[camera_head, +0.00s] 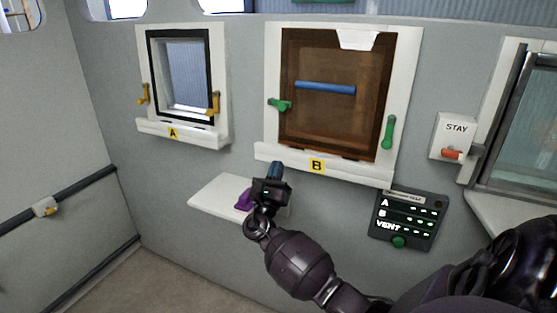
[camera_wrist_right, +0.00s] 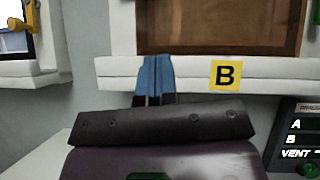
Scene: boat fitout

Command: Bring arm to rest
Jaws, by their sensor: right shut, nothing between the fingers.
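My right gripper (camera_head: 275,170) is in the lower middle of the head view, in front of the wall just below the ledge of window B. Its blue fingers (camera_wrist_right: 154,78) are shut with nothing between them. In the right wrist view they point toward the ledge, left of the yellow B label (camera_wrist_right: 226,75). I cannot tell whether the fingertips touch the ledge. My right arm (camera_head: 300,262) reaches in from the lower right. My left gripper is not in view.
Window B (camera_head: 335,95) has a brown panel, a blue bar and green handles. Window A (camera_head: 182,75) has yellow handles. A white shelf (camera_head: 212,195) with a purple item (camera_head: 243,200) is beside my gripper. A dark panel (camera_head: 408,218) and a STAY box (camera_head: 455,135) are right.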

